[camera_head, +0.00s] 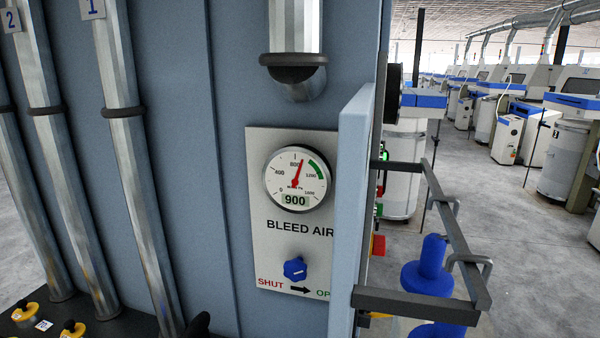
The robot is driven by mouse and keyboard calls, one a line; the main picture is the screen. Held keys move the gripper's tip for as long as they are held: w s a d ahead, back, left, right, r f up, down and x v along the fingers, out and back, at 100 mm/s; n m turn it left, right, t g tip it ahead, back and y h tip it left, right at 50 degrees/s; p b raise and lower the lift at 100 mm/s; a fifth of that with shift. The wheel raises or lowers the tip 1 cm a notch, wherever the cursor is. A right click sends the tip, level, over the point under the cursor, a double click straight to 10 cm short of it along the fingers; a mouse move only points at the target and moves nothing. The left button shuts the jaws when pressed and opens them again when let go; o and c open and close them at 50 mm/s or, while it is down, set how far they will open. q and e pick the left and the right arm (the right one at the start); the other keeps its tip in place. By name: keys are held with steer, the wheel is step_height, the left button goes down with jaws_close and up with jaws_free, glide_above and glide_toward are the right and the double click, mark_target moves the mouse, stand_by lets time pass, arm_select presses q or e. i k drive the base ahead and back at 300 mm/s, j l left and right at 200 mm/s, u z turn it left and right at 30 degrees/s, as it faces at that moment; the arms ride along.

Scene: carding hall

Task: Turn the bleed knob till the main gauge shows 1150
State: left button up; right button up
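The bleed knob (294,269) is blue, with a white mark lying nearly level and tilted slightly up to the right. It sits on a pale plate (262,228) lettered BLEED AIR, above the words SHUT and a partly hidden OP..., with a black arrow pointing right between them. The main gauge (275,184) is round and white, above the knob. Its digital window reads 900, and its red needle points up, slightly right, just past the 800 mark. A green band lies at the dial's upper right, near 1200. Neither gripper is identifiable in view.
An open blue-grey panel edge (350,190) juts out right of the plate and covers its right side. A dark metal bracket (447,214) and blue spools (428,270) stand further right. Pipes (124,120) run down the left. A dark shape (199,325) at the bottom is unclear.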

mark_target(295, 269)
steer(key=i+j+z, duration=0.15)
steer(key=j+z, duration=0.15)
steer(key=z, duration=0.15)
steer(key=j+z, duration=0.3)
steer(key=z, duration=0.15)
steer(key=i+j+z, duration=0.1)
steer(key=j+z, duration=0.6)
steer(key=z, duration=0.15)
steer(key=k+j+z, duration=0.1)
steer(key=j+z, duration=0.35)
steer(key=l, duration=0.1)
